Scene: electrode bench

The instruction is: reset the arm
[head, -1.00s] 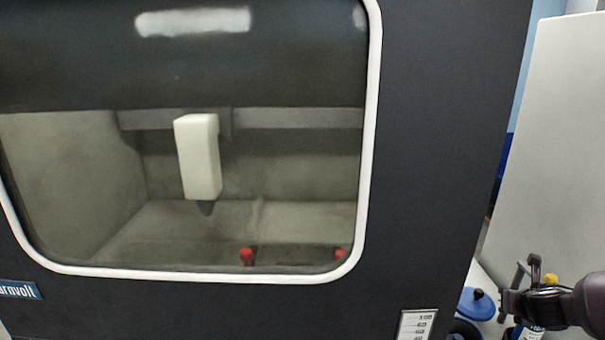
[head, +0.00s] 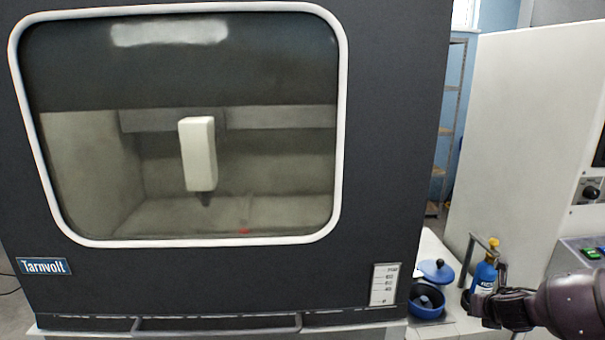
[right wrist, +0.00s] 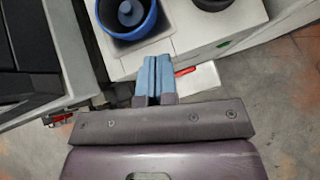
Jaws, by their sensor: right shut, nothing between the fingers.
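My right gripper (head: 488,306) comes in from the lower right in the head view, beside a blue bottle. In the right wrist view the right gripper (right wrist: 157,62) has its two blue fingers together with nothing between them. It hangs near the edge of the white counter (right wrist: 185,45). My left gripper is in neither view.
A large dark machine (head: 400,150) with a window fills the left and middle. A blue pot (head: 427,306), its lid (head: 436,271) and a blue bottle (head: 486,275) with a yellow top stand at its right. A pale cabinet (head: 510,150) stands behind.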

